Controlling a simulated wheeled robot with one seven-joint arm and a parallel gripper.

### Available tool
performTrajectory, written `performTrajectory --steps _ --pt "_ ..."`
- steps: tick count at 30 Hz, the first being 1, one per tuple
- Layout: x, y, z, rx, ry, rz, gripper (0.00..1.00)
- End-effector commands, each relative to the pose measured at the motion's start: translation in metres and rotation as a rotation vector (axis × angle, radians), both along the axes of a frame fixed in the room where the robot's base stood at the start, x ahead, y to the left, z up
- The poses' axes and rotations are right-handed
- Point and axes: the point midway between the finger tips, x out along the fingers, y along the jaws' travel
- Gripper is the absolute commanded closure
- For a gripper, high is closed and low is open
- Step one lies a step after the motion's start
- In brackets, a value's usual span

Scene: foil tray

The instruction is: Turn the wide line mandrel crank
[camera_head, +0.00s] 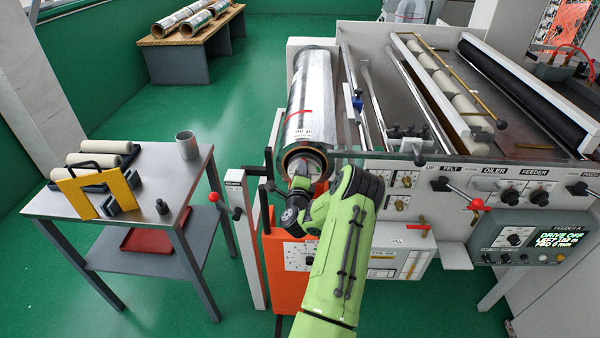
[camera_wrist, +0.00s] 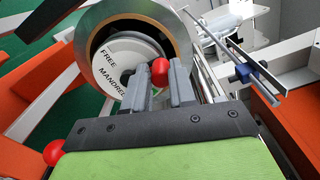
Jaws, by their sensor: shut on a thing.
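The foil roll (camera_head: 308,95) lies on the wide line mandrel, its open end facing my arm. In the wrist view the roll's end (camera_wrist: 92,55) surrounds a pale disc (camera_wrist: 122,52) lettered FREE and MANDREL. My gripper (camera_head: 301,184) is at the lower part of this disc. In the wrist view my gripper (camera_wrist: 160,84) has one finger on each side of a red knob (camera_wrist: 160,70), which I take to be the crank's knob, and is shut on it. The crank's arm is hidden behind my fingers, and the head view hides the grip.
An orange cabinet (camera_head: 288,250) stands below the roll. A red-knobbed lever (camera_head: 213,197) is left of it, and another (camera_head: 478,198) is on the machine's front. A steel table (camera_head: 150,180) stands left. Green floor is open behind it.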

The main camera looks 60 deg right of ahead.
Motion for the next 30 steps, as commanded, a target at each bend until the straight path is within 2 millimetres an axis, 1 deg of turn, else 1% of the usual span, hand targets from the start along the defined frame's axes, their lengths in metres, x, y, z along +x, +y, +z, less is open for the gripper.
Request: performTrajectory --steps 1,23,24,28,29,30 --pt "-0.0008 0.0007 -0.0039 0.006 0.006 0.001 1.00" --pt "-0.0033 -0.0016 -0.0068 0.017 0.005 0.006 1.00" --pt "-0.0035 -0.0016 -0.0070 0.017 0.005 0.006 0.72" --pt "-0.0039 -0.0025 -0.0059 0.014 0.003 0.005 0.52" --pt "-0.0039 -0.0027 -0.0055 0.014 0.003 0.004 0.49" --pt "-0.0040 -0.0028 -0.0051 0.013 0.002 0.003 0.49"
